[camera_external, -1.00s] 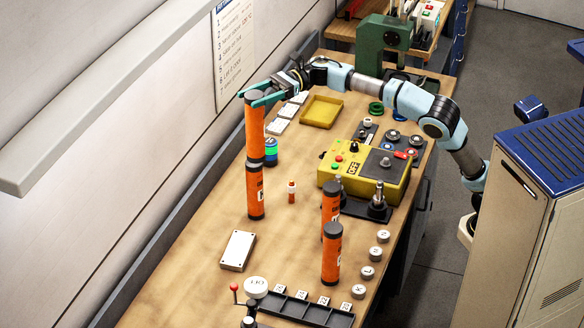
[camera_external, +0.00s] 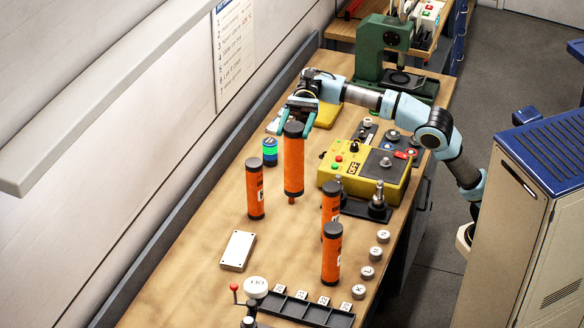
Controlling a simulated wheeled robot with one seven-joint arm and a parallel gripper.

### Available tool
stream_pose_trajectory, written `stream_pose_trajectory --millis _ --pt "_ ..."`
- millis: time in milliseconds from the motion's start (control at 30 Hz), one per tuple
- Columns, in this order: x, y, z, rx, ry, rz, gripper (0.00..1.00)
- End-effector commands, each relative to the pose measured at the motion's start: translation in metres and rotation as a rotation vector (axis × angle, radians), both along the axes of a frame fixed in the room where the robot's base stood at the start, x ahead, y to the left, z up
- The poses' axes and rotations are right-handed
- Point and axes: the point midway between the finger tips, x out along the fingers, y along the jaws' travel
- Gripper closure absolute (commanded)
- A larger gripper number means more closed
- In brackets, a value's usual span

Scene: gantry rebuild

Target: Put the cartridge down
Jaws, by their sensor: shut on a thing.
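My gripper (camera_external: 298,117) has teal fingers shut around the top of an orange cartridge (camera_external: 293,165) with a dark cap. The cartridge hangs upright over the middle of the bench, and I cannot tell how far its lower end is above the top. It hides most of a small orange cylinder (camera_external: 292,201), whose lower end shows beneath it. Another orange cartridge (camera_external: 255,191) stands upright to the left. Two more cartridges, one behind (camera_external: 331,203) and one in front (camera_external: 332,258), stand to the right, overlapping in the picture.
A yellow control box (camera_external: 363,182) with buttons is close on the right. A blue-green cylinder (camera_external: 270,152) stands at the left. A white plate (camera_external: 238,250) lies in front. Marked round pieces (camera_external: 367,272) line the right edge. Bare wood (camera_external: 190,270) is free at front left.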

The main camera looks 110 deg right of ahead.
Motion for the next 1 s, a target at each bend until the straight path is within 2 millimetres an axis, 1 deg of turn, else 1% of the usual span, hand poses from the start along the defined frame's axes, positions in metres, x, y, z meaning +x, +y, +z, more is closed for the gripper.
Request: stream_pose_trajectory --millis 433,600,733,800,900,1000 --pt "-0.001 0.001 -0.030 0.001 -0.001 0.002 1.00" --pt "-0.001 0.001 -0.061 0.003 0.003 0.002 1.00" --pt "0.000 0.001 -0.094 0.004 0.003 0.002 1.00" --pt "0.000 0.001 -0.117 0.004 0.005 0.001 1.00" --pt "0.000 0.001 -0.145 0.004 0.004 0.002 1.00" --pt "0.000 0.000 -0.166 0.003 0.002 0.001 1.00"
